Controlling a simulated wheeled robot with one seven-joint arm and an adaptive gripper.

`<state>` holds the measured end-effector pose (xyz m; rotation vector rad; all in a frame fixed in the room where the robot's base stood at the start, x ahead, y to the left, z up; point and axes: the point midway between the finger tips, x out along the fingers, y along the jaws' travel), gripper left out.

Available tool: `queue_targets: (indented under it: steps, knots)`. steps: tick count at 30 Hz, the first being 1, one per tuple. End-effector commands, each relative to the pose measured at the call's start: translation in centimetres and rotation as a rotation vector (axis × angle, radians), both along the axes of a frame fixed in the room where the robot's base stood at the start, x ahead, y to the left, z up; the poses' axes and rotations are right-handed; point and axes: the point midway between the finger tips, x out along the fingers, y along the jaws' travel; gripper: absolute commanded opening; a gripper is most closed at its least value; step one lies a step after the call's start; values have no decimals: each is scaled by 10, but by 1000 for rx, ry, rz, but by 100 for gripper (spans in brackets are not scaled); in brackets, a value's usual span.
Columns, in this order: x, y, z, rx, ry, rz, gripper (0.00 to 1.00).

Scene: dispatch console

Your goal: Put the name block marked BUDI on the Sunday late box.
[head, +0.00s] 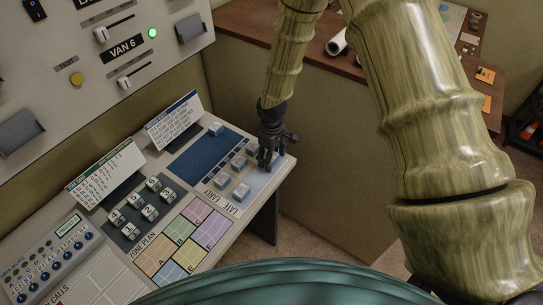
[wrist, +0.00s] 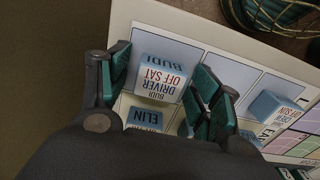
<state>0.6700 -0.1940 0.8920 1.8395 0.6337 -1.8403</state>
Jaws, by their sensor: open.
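The BUDI block (wrist: 160,76) is pale blue with a white label reading DRIVER, BUDI, OFF SAT, upside down in the wrist view. It rests on a pale box of the printed roster board (wrist: 226,67). My gripper (wrist: 168,92) is open, its teal-padded fingers on either side of the block; I cannot tell whether they touch it. In the head view my gripper (head: 270,160) points down at the board's far right end and mostly hides that block. The board's LATE and EARLY captions show at its near end; the Sunday label cannot be read.
The ELIN block (wrist: 145,118) sits close beside BUDI, partly behind my gripper. Another block (wrist: 273,107) lies farther right. Several blocks stand on the board, and one (head: 215,129) on the dark blue panel (head: 196,158). The coloured zone plan (head: 180,238) is left of the board.

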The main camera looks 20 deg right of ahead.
Motion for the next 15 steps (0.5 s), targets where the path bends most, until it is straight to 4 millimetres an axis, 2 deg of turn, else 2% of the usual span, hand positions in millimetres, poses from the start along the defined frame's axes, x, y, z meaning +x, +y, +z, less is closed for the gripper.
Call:
queue_targets:
  steps: [8, 15]
  knots:
    - [1, 0, 9, 0, -2, -1, 64]
    - [1, 0, 33, 1, -3, 1, 64]
